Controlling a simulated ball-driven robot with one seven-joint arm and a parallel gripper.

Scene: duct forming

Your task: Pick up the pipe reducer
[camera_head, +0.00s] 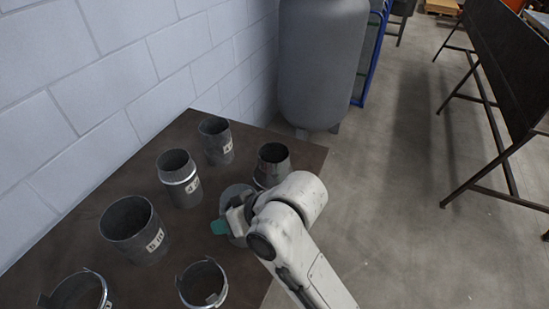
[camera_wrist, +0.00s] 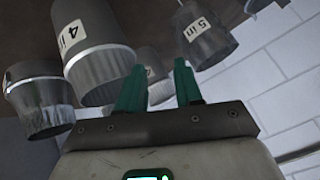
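A dark grey tapered metal piece (camera_head: 272,165), which looks like the pipe reducer, stands upright near the table's right edge in the head view. What appears to be the same piece (camera_wrist: 38,100) shows at left in the wrist view, which looks upside down. My gripper (camera_head: 226,222) is in front of it, lower in the head view, beside a grey pipe (camera_head: 237,192) that it partly hides. In the wrist view the two green fingers (camera_wrist: 159,72) are apart with nothing held. A pipe labelled "4 in" (camera_wrist: 95,60) is close beside them.
Several other pipes stand on the brown table (camera_head: 75,235), including a wide one (camera_head: 133,230) and two notched ones (camera_head: 203,285) at the front. A block wall (camera_head: 100,90) borders the table's left. A grey tank (camera_head: 322,60) stands behind. Open floor lies right.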

